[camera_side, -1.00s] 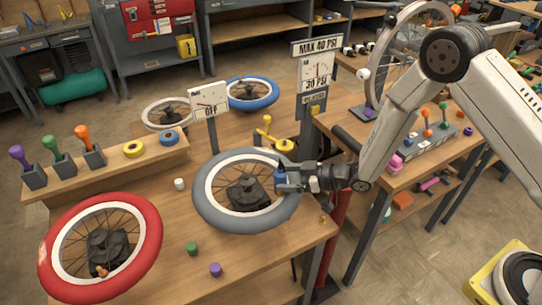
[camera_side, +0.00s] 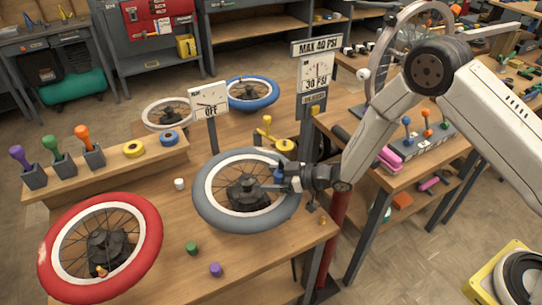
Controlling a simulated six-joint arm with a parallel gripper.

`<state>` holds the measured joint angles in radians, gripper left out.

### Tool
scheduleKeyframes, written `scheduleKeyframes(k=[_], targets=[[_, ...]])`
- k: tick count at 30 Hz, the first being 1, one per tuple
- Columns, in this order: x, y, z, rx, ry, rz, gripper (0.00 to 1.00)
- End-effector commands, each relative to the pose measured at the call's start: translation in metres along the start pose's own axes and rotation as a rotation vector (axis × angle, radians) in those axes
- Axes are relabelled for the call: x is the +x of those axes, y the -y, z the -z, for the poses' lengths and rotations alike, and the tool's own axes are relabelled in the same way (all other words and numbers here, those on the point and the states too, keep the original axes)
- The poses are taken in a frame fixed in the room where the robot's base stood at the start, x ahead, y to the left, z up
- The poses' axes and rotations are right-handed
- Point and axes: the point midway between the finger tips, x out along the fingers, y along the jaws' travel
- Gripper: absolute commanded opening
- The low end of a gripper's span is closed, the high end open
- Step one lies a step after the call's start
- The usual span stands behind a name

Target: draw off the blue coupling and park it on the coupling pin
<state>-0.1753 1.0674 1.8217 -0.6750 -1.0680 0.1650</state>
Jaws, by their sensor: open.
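The blue coupling (camera_side: 279,171) shows as a small blue piece at the right inner side of the grey-tyred wheel (camera_side: 215,212), which lies flat on the bench. My gripper (camera_side: 281,180) reaches in from the right over the tyre, its jaws open and right at the coupling. The dark fingers partly hide the coupling, and I cannot tell whether they touch it. The wheel's dark hub (camera_side: 245,193) is just left of the fingertips. I cannot make out the coupling pin for certain.
A gauge post (camera_side: 315,75) and a yellow valve (camera_side: 285,146) stand behind the wheel. A sign reading OFF (camera_side: 209,98) is at back left. A red-tyred wheel (camera_side: 140,270) lies at front left. Green (camera_side: 192,248) and purple (camera_side: 216,269) caps stand on the bench in front.

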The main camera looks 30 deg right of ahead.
Motion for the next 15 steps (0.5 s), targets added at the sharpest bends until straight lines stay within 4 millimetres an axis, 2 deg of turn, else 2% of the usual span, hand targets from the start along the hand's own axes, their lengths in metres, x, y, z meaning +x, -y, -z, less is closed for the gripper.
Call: scheduleKeyframes(k=[1,6,9,15], targets=[[-0.0001,0.0,0.0001,0.0,0.0,0.0,0.8],[-0.0001,0.0,0.0001,0.0,0.0,0.0,0.26],[-0.0001,0.0,0.0001,0.0,0.0,0.0,0.0],[0.0,-0.0002,0.0006,-0.001,-0.001,0.0,0.0]])
